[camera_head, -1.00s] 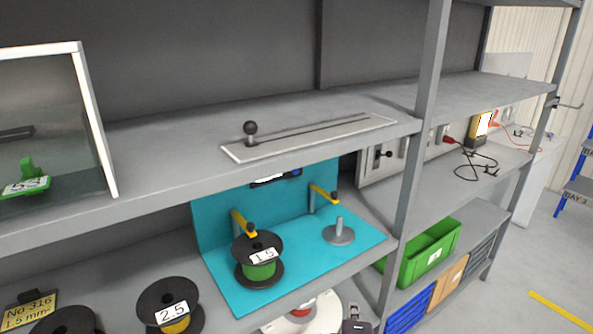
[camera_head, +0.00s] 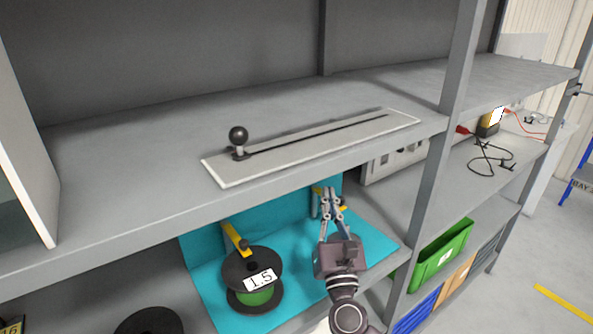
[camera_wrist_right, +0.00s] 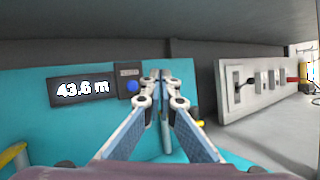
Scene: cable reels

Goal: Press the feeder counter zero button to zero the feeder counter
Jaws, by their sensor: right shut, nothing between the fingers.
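The feeder counter's dark display (camera_wrist_right: 84,89) reads 43.6 m on the teal back panel (camera_wrist_right: 40,118) in the right wrist view. A round blue button (camera_wrist_right: 132,86) sits on a small dark plate just right of the display. My right gripper (camera_wrist_right: 160,78) is shut and empty, its fingertips a little right of the button in that view; I cannot tell the gap to the panel. In the head view my right gripper (camera_head: 328,192) reaches into the teal feeder bay under the upper shelf; the shelf hides the display and button there. My left gripper is not in view.
A reel marked 1.5 (camera_head: 254,279) stands on the teal base (camera_head: 205,298) left of my right arm. A yellow arm (camera_head: 236,238) is behind it. The upper shelf (camera_head: 120,165) hangs over the bay. A shelf post (camera_head: 437,160) stands to the right.

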